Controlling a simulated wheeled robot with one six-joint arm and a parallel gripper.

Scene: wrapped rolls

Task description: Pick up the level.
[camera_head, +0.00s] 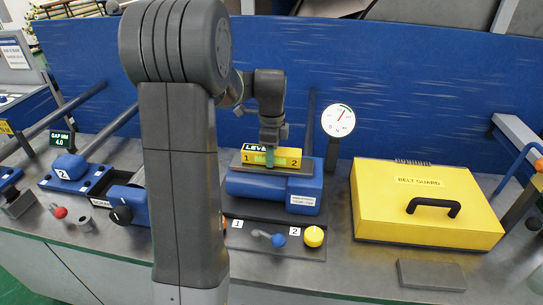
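The level (289,158) is a yellow bar with black "LEVEL" lettering and the marks 1 and 2, with a greenish patch at its middle. It lies on top of a blue block (255,186) in the middle of the bench. My gripper (270,148) points down right over the middle of the level, at or just above it. The fingertips are small and partly merge with the level, so I cannot tell whether they are open or touching it. My own arm covers the area left of the blue block.
A yellow belt guard box (385,205) with a black handle stands to the right. A round dial gauge (338,121) stands on a post close behind the block. A yellow knob (314,236) and a blue-tipped lever (277,240) are in front. A blue panel (420,90) closes the back.

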